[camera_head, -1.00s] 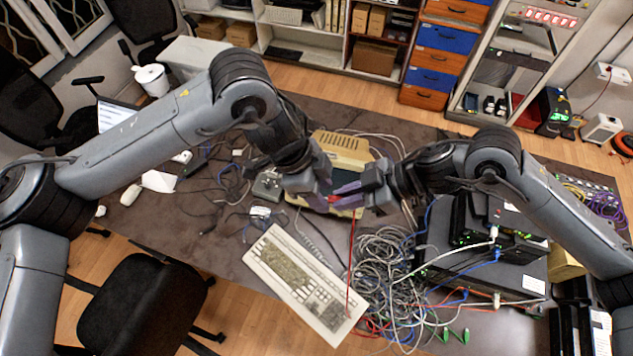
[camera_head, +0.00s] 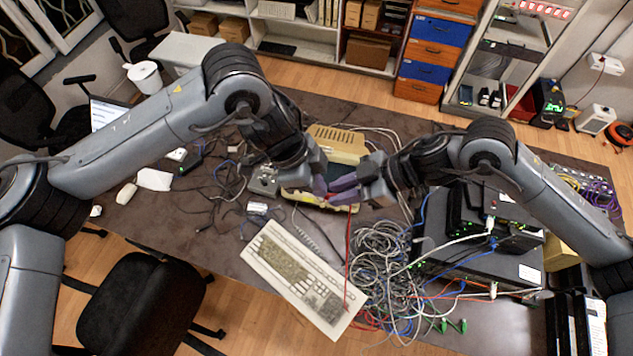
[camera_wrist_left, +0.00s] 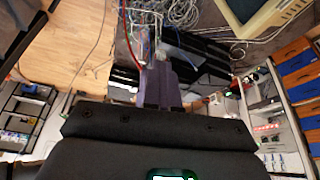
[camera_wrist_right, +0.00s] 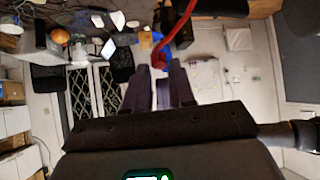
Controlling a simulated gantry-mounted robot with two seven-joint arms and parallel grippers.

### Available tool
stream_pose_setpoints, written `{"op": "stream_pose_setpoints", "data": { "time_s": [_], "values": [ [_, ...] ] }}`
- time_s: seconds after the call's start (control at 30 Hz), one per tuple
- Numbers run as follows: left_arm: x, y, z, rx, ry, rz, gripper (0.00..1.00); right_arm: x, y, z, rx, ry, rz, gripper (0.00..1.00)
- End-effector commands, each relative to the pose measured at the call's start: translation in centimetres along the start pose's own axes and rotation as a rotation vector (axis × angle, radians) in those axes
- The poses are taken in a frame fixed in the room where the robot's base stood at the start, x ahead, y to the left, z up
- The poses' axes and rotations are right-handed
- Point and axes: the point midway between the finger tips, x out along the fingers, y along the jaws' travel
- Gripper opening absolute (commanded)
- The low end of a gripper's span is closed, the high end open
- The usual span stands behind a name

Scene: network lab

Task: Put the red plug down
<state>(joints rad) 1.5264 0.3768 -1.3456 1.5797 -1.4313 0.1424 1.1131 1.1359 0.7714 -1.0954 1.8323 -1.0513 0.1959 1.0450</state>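The red plug (camera_wrist_right: 158,62) shows at the tips of my right gripper in the right wrist view. Its red cable (camera_head: 347,250) hangs below the grippers in the head view, over the keyboard's edge. My right gripper (camera_head: 334,191) has a narrow gap between its purple fingers and appears shut on the plug, above the table. My left gripper (camera_head: 320,193) is close beside it; its fingers (camera_wrist_left: 157,66) look pressed together with nothing clearly between them. The red cable (camera_wrist_left: 130,40) passes beside its fingertip in the left wrist view. The exact contact is partly hidden.
A beige keyboard (camera_head: 300,277) lies below the grippers. A tangle of grey cables (camera_head: 385,270) is to its right, then black network boxes (camera_head: 485,265). A beige monitor (camera_head: 340,142) stands behind the grippers. Loose dark cables cover the table's left; its front left is barer.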

Motion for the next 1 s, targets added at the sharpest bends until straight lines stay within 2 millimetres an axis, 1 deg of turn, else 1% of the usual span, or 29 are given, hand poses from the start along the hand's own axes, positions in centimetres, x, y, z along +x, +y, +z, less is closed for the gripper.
{"op": "stream_pose_setpoints", "data": {
  "time_s": [0.03,0.1,0.13,0.4,0.57,0.67,1.0],
  "values": [
    [0.0,0.0,0.0,0.0,0.0,0.0,0.0,0.0,0.0,0.0,0.0,0.0,0.0,0.32],
    [0.0,0.0,0.0,0.0,0.0,0.0,0.0,0.0,0.0,0.0,0.0,0.0,0.0,0.43],
    [0.0,0.0,0.0,0.0,0.0,0.0,0.0,0.0,0.0,0.0,0.0,-0.001,0.0,0.45],
    [0.0,0.0,0.0,0.0,0.0,0.0,0.0,0.0,0.0,0.1,0.001,-0.001,0.0,0.45],
    [0.0,0.0,0.0,0.0,0.0,0.0,0.0,-0.9,0.1,0.1,0.001,-0.002,0.002,0.45],
    [0.0,0.0,0.0,0.0,0.0,0.0,0.0,-2.1,0.1,0.1,0.0,-0.001,0.003,0.45],
    [0.0,0.0,0.0,0.0,0.0,0.0,0.0,-8.2,0.1,0.0,0.0,-0.001,0.003,0.45]
  ]
}}
